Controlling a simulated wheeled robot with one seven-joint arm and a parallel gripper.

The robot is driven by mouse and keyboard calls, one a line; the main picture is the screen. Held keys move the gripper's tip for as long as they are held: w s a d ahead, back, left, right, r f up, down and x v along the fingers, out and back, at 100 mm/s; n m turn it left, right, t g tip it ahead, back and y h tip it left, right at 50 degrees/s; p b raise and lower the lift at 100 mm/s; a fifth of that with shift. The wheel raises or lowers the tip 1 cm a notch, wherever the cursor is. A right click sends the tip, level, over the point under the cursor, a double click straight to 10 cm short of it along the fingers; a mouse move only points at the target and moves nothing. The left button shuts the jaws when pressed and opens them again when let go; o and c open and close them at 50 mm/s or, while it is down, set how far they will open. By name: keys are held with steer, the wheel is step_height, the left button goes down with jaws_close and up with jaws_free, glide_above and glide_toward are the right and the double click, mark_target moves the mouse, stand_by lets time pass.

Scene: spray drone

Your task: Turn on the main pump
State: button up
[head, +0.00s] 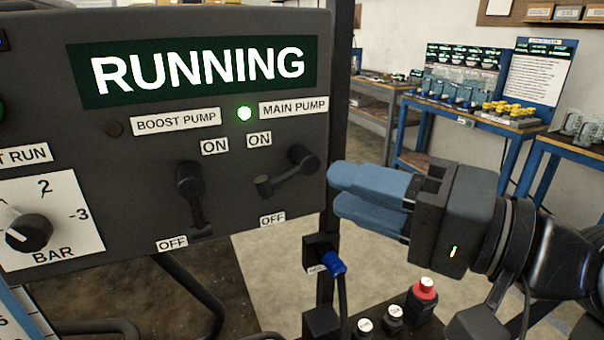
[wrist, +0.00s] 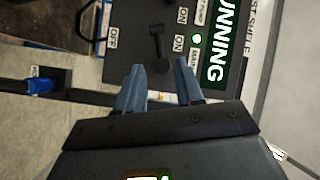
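The grey control panel (head: 130,130) carries a black main pump lever (head: 288,170) under the MAIN PUMP label (head: 293,107). The lever slants between its ON and OFF labels, its lower end toward the left. The green light (head: 244,113) beside the label is lit. In the wrist view the lever (wrist: 158,48) shows just beyond my fingertips. My gripper (head: 336,190) is right of the panel and lever, apart from the lever. Its two blue fingers are spread with nothing between them, as the wrist view (wrist: 158,68) shows.
The boost pump lever (head: 192,197) hangs down toward OFF, its lamp (head: 114,129) dark. The display (head: 195,70) reads RUNNING. A BAR dial (head: 30,233) is at left. A red button (head: 426,288) and a blue plug (head: 333,263) sit below. Benches stand behind.

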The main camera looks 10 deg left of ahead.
mark_target(295, 175)
steer(key=x, duration=0.6)
steer(key=shift+w+a+p, duration=0.2)
steer(key=shift+a+p, duration=0.15)
steer(key=shift+c, duration=0.2)
jaws_close()
